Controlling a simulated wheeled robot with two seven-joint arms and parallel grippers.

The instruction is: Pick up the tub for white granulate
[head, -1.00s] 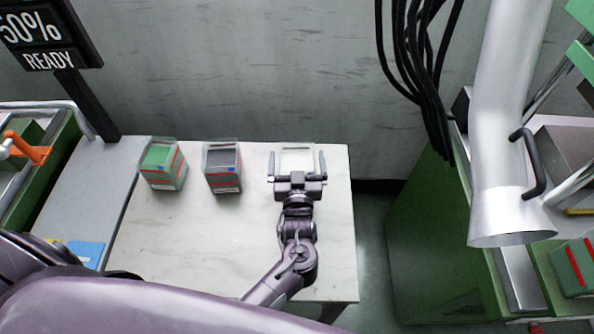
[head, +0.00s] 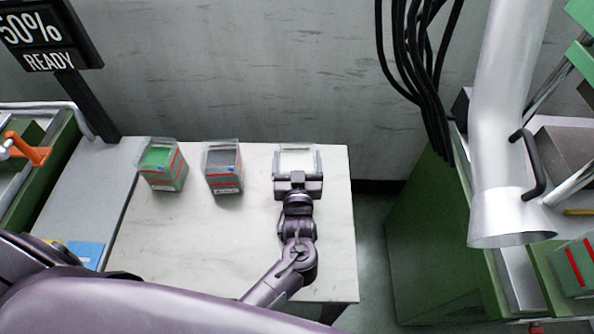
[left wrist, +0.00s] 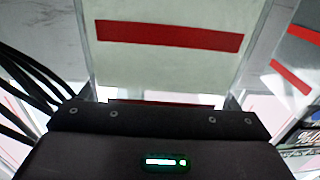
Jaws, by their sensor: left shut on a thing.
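The tub of white granulate (head: 297,160) is a clear-walled box at the right end of the pale table. My left gripper (head: 298,167) is shut on the tub, with a finger against each side and its palm at the near side. In the left wrist view the tub's pale wall with a red stripe (left wrist: 168,37) fills the upper middle, close in front of the gripper body. The tub's underside is hidden, so I cannot tell whether it touches the table. My right gripper is not in view.
A tub of green granulate (head: 161,166) and a tub of dark grey granulate (head: 222,167) stand to the left on the table (head: 200,240). The wall is close behind. A green machine (head: 430,250) and a large white pipe (head: 505,130) stand at the right.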

